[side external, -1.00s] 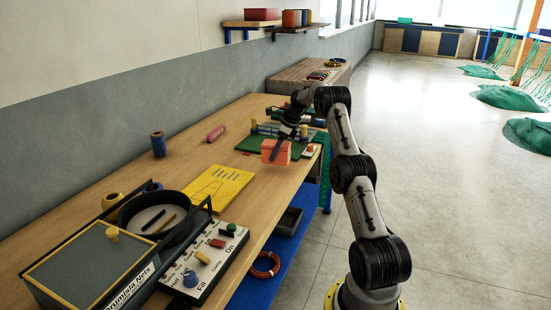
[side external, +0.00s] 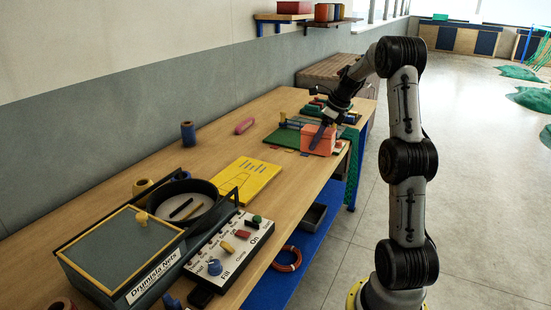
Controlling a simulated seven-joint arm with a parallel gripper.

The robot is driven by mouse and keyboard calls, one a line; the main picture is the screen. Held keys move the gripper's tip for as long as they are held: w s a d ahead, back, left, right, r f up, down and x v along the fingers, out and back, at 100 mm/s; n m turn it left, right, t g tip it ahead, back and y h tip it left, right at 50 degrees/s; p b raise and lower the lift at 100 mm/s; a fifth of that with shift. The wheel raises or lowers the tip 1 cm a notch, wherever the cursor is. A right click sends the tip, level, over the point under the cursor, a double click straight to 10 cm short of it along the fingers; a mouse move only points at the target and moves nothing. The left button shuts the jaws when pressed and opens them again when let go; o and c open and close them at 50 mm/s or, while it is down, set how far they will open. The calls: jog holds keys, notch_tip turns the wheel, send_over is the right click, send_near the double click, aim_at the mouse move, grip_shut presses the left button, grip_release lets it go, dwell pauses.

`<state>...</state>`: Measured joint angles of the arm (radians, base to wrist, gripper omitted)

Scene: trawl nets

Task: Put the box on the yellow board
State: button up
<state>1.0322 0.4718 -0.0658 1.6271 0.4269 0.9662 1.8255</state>
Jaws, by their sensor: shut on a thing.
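The box (side external: 313,140) is a small salmon-orange block at the right front part of the green board, on the far half of the bench. My gripper (side external: 321,130) reaches down from the upper right and is shut on the box. The dark fingers cover part of its right side. I cannot tell whether the box touches the surface below. The yellow board (side external: 247,181) lies flat on the bench, nearer the camera and left of the box. It has dark markings and nothing on it.
The green board (side external: 284,137) carries small coloured parts and posts. A black round pan (side external: 230,205), a grey Drumisla Nets case (side external: 120,252) and a control panel (side external: 238,243) stand in front of the yellow board.

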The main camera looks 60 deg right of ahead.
jog(key=shift+d+f+m+h, duration=0.1)
jog(key=shift+m+h, duration=0.2)
jog(key=shift+m, duration=0.2)
jog(key=shift+w+a+m, duration=0.25)
jog(key=shift+w+m, duration=0.05)
jog(key=shift+m, duration=0.1)
jog(key=w+a+r+n, duration=0.1)
jog(key=w+a, duration=0.4)
jog(key=a, duration=0.3)
jog(key=w+a+r, duration=0.1)
jog(key=w+a, duration=0.4)
jog(key=a, duration=0.3)
send_near(238, 175)
jog(key=shift+w+f, duration=0.1)
jog(key=shift+w, duration=0.5)
jog(key=shift+w+d+f, duration=0.25)
jog(key=shift+w+f, duration=0.2)
jog(key=shift+f, duration=1.55)
jog(key=shift+f, duration=0.15)
